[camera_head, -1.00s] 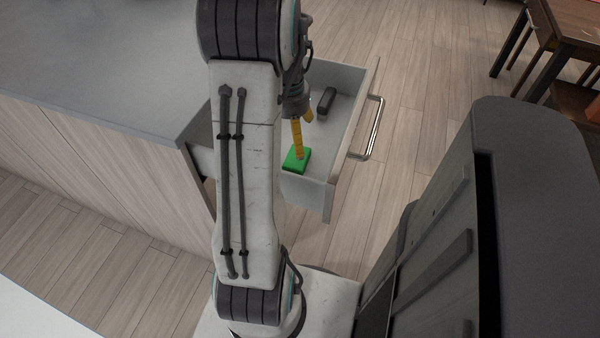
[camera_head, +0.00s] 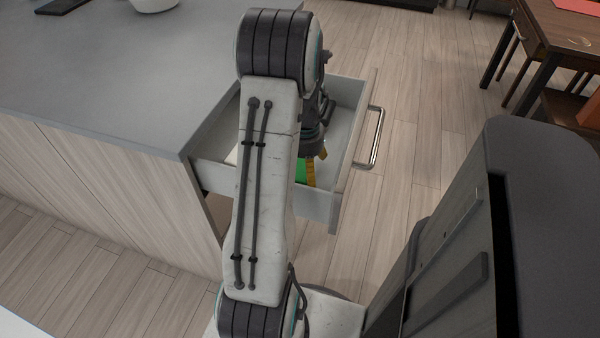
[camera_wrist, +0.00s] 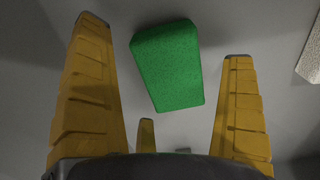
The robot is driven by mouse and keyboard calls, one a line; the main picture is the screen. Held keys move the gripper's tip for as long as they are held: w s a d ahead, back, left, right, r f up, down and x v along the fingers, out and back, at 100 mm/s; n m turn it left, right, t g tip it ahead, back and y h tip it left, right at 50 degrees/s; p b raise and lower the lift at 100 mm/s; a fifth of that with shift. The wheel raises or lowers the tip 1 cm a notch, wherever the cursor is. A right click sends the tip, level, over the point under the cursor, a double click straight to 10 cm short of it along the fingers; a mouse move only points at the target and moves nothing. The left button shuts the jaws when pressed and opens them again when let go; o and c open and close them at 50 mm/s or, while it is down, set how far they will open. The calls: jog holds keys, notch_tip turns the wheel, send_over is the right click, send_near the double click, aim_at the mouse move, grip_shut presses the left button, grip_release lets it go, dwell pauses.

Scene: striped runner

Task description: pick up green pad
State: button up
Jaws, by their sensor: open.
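The green pad (camera_wrist: 168,66) is a rounded rectangular block lying on the grey drawer floor. My gripper (camera_wrist: 160,50) is open and empty. In the head view the green pad (camera_head: 301,171) is mostly hidden behind my arm, and my gripper (camera_head: 316,165) reaches down into the drawer beside it.
The open drawer (camera_head: 340,171) has low walls and a metal handle (camera_head: 376,138) on its right. A grey counter (camera_head: 110,90) stands at left. A pale textured object (camera_wrist: 310,58) lies at the wrist view's right edge. Wooden floor lies to the right.

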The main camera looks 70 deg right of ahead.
jog(key=shift+f, duration=0.2)
jog(key=c, duration=1)
jog(key=shift+o, duration=0.2)
jog(key=shift+r, duration=0.1)
jog(key=shift+r, duration=0.45)
notch_tip(320, 180, up, 3)
jog(key=shift+r+p, duration=0.2)
jog(key=shift+p, duration=0.3)
jog(key=w+d+r+p, duration=0.2)
jog(key=w+d+r, duration=0.4)
jog(key=w+d, duration=0.1)
jog(key=shift+w+d+r, duration=0.25)
jog(key=shift+w+d, duration=0.15)
jog(key=shift+w, duration=0.45)
